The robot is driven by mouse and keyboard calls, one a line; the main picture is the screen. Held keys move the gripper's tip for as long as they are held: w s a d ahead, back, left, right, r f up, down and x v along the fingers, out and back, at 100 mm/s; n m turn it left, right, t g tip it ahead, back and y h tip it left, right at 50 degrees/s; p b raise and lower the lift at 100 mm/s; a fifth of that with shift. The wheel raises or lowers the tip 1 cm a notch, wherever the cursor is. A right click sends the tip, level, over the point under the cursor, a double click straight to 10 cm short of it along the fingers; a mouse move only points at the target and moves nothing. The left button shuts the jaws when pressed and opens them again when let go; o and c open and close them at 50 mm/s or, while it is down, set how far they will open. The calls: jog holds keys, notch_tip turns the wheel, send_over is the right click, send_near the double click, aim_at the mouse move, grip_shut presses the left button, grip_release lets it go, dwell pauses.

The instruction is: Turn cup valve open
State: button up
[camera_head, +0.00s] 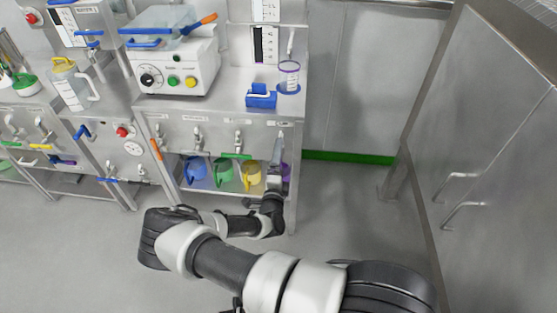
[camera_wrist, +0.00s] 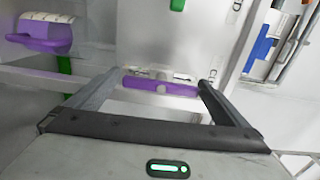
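A purple valve handle (camera_wrist: 160,87) lies crosswise ahead of my gripper in the wrist view, with pale metal fittings behind it. My gripper (camera_wrist: 157,79) is open, and the handle shows between its fingertips. I cannot tell whether the fingers touch it. A purple cup (camera_wrist: 45,32) is at the upper left of that view.
Blue (camera_head: 196,169), green (camera_head: 223,171) and yellow (camera_head: 250,176) cups stand under the bench, left of my gripper. A green-handled valve (camera_head: 237,155) is close by. A blue block (camera_head: 261,97) and a clear jar (camera_head: 289,74) sit above. Floor to the right is clear.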

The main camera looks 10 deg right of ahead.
jog(key=p+v, duration=0.2)
jog(key=v, duration=1.5)
jog(key=shift+s, duration=0.15)
jog(key=shift+a+r, duration=0.1)
